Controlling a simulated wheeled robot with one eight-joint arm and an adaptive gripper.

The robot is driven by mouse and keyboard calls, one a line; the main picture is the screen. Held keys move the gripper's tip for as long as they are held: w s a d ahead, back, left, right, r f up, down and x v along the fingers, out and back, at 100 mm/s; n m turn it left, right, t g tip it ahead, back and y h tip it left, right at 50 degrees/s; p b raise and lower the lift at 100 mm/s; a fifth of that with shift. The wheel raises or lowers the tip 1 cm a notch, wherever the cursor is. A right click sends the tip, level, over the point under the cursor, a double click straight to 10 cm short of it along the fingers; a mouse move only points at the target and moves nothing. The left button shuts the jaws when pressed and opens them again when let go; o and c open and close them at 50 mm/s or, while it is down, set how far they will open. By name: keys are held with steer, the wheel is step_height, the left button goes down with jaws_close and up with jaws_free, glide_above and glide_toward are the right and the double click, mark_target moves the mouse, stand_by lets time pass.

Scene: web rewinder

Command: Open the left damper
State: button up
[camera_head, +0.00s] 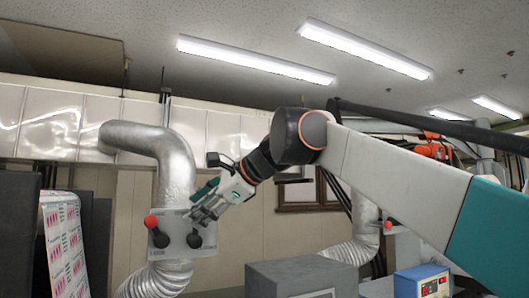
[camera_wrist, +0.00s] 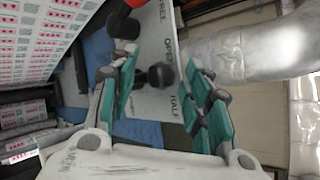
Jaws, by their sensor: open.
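The left damper's grey metal plate (camera_head: 176,222) is mounted on the silver duct in the head view. A red ball (camera_head: 151,221) with a black part below it is at the plate's left, and a black knob (camera_head: 194,240) is at its right. In the wrist view the plate (camera_wrist: 157,40) carries lettering that includes "OPEN" and "HALF". My gripper (camera_head: 203,208) is open in front of the plate's right part. In the wrist view a black knob (camera_wrist: 161,74) lies between the fingers of my gripper (camera_wrist: 161,62); contact cannot be told. The red part (camera_wrist: 133,4) is cut by the top edge.
The silver duct (camera_head: 176,165) bends above and below the plate. A printed web (camera_head: 65,245) hangs at the left beside dark machine panels. A grey box (camera_head: 300,276) stands below my arm. A second duct with a red knob (camera_head: 388,225) is at the right.

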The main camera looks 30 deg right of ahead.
steer(key=shift+r, duration=0.1)
step_height(320, 180, up, 10)
stand_by(0.6)
stand_by(0.4)
